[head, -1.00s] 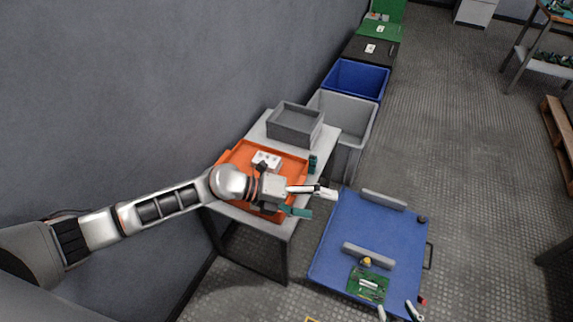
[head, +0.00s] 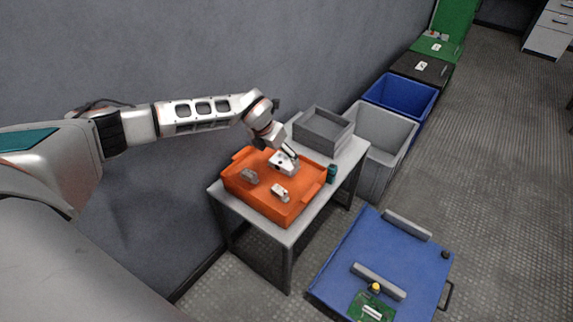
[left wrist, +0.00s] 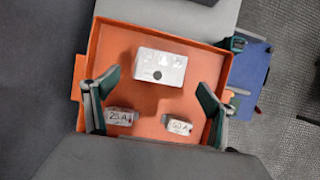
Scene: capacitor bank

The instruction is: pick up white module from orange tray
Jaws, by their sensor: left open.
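The white module (head: 285,167) is a box-shaped block in the orange tray (head: 301,206). In the left wrist view the module (left wrist: 159,68) lies flat near the far side of the tray (left wrist: 212,54), with a dark round mark on its face. My left gripper (head: 287,154) is over the tray, pointing down at the module and partly covering it. In the left wrist view the gripper (left wrist: 161,84) is open, with one finger on each side of the module and nothing held. The wrist view does not show clearly how high the fingers are. My right gripper is not in view.
Two smaller labelled blocks, a left one (left wrist: 119,117) and a right one (left wrist: 179,126), lie in the tray near the fingers. A grey bin (head: 323,131) stands behind the tray on the table (head: 276,236). A wall is at the left; a blue cart (head: 375,262) is at right.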

